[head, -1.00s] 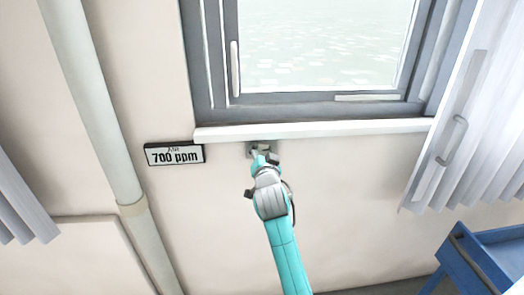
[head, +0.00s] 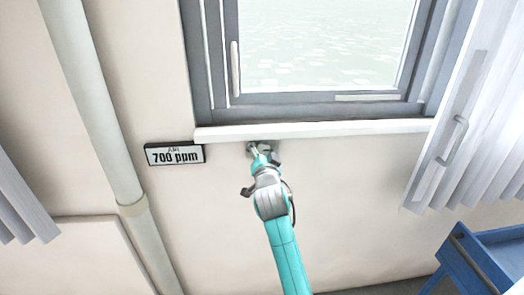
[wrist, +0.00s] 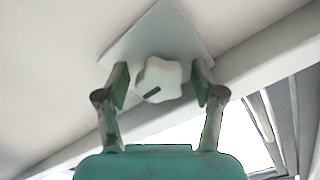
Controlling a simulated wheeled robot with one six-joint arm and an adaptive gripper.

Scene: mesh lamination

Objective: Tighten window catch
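The window catch shows in the wrist view as a white lobed knob (wrist: 160,79) with a dark mark, on a square grey plate (wrist: 178,34) on the wall. In the head view, part of the plate (head: 251,147) shows just under the window sill; my gripper hides the knob. My gripper (wrist: 160,84) is open, with one finger on each side of the knob. A gap shows between the knob and the left finger, and a smaller one at the right finger. In the head view, my gripper (head: 264,153) is up at the plate.
The white sill (head: 315,130) runs just above the catch, under the grey-framed window (head: 320,45). A "700 ppm" air sign (head: 175,154) is on the wall to the left. A pipe (head: 95,105) stands further left. A blue cart (head: 490,255) is at the lower right.

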